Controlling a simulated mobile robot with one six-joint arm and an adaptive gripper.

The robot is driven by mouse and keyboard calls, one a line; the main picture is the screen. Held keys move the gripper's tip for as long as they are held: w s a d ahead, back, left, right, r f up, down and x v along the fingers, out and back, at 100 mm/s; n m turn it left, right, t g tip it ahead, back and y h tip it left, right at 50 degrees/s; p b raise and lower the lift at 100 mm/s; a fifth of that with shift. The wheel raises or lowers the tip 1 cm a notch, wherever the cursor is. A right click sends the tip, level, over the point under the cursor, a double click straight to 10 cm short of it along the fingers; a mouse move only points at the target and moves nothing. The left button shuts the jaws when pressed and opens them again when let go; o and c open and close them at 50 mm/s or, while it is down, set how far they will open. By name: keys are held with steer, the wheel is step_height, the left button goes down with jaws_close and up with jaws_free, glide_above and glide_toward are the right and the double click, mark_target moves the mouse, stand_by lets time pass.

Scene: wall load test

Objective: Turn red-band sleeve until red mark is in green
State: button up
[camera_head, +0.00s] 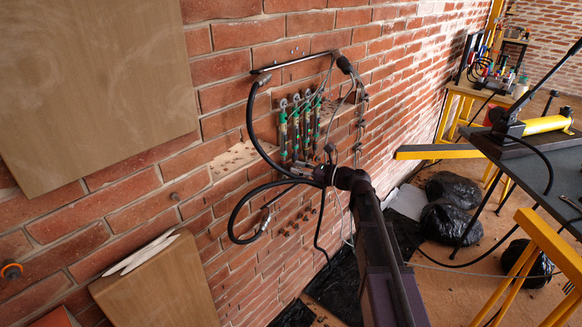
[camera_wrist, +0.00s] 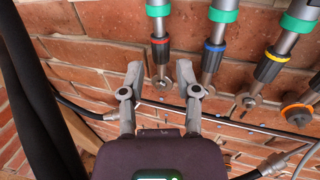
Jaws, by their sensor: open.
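The red-band sleeve (camera_wrist: 160,51) is dark with a thin red band at its upper rim, on a grey rod below a green collar (camera_wrist: 159,10) in the wrist view. My gripper (camera_wrist: 160,77) is open and empty. Its two fingertips stand apart to the left and right, just below the sleeve, with the rod's lower end showing between them. I see no contact with the sleeve. I cannot make out a red mark or a green zone on it. In the head view the row of green-collared rods (camera_head: 296,122) hangs on the brick wall, beyond my wrist.
A blue-band sleeve (camera_wrist: 213,58) and a yellow-band sleeve (camera_wrist: 271,65) hang close to the right, with an orange ring (camera_wrist: 298,108) beyond. A black hose (camera_wrist: 75,108) crosses the wall at left. A dark table (camera_head: 550,170) with a yellow pump (camera_head: 546,125) stands at the right.

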steer(key=v, duration=0.8)
steer(key=shift+d, duration=0.2)
steer(key=shift+s+r, duration=0.1)
